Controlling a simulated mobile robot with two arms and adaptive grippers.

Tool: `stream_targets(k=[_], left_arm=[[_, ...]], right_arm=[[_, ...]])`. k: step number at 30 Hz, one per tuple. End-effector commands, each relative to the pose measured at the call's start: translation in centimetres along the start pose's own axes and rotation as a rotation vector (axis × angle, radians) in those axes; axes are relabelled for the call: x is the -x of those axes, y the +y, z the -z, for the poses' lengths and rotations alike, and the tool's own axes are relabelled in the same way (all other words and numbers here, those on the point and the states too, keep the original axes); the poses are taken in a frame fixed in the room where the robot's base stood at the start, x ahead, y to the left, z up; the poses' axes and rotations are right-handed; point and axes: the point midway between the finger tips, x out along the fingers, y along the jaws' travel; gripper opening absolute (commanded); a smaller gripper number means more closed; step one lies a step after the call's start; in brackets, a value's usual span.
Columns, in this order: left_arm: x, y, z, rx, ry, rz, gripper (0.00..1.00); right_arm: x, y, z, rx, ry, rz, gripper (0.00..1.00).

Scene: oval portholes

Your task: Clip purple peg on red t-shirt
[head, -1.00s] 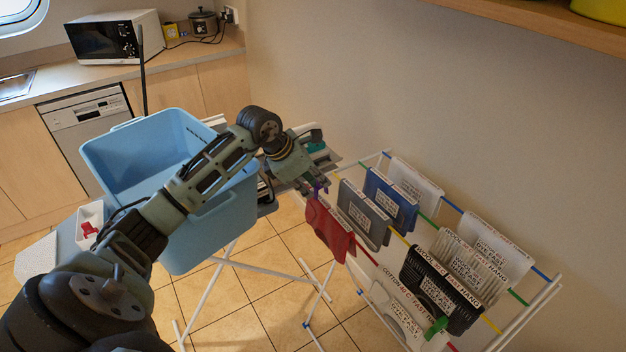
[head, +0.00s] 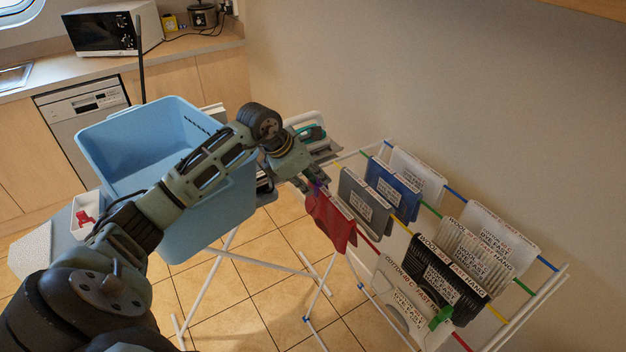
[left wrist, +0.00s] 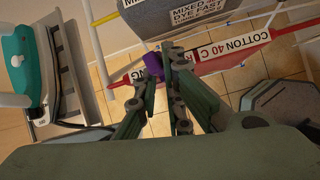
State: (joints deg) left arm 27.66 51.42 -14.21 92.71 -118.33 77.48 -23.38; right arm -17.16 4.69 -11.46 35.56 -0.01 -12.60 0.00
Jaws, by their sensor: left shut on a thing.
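The red t-shirt (head: 332,222) hangs folded over the red rod at the near left end of the drying rack. It also shows in the left wrist view (left wrist: 232,58), with a white "COTTON 40" label. My left gripper (head: 316,187) is at the shirt's upper left corner. In the left wrist view its fingers (left wrist: 165,75) are shut on the purple peg (left wrist: 158,68). The peg is at the shirt's left end, along the red rod. The fingers partly hide the peg, so I cannot tell whether it grips the cloth. My right gripper is out of view.
The white drying rack (head: 345,270) holds several other folded clothes, including grey (head: 362,205) and blue (head: 392,190) ones. A green peg (head: 440,318) is at its near side. A blue basket (head: 215,215) stands left, under my left arm. A teal iron (left wrist: 15,65) lies beside the gripper.

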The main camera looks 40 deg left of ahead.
Motion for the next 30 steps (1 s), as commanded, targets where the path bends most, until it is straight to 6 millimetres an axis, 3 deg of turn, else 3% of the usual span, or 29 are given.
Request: stream_targets(k=[17, 18, 24, 30], left_arm=[[-0.63, -0.07, 0.38, 0.0, 0.0, 0.0, 0.0], [-0.56, -0.07, 0.34, 0.0, 0.0, 0.0, 0.12], [-0.58, -0.07, 0.36, 0.0, 0.001, 0.0, 0.29], [-0.6, -0.07, 0.38, 0.0, 0.001, 0.0, 0.3]], right_arm=[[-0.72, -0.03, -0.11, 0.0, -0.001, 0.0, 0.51], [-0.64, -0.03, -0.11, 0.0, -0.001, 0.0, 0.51], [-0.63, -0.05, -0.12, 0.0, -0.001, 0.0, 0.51], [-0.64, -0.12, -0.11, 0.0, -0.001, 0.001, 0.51]])
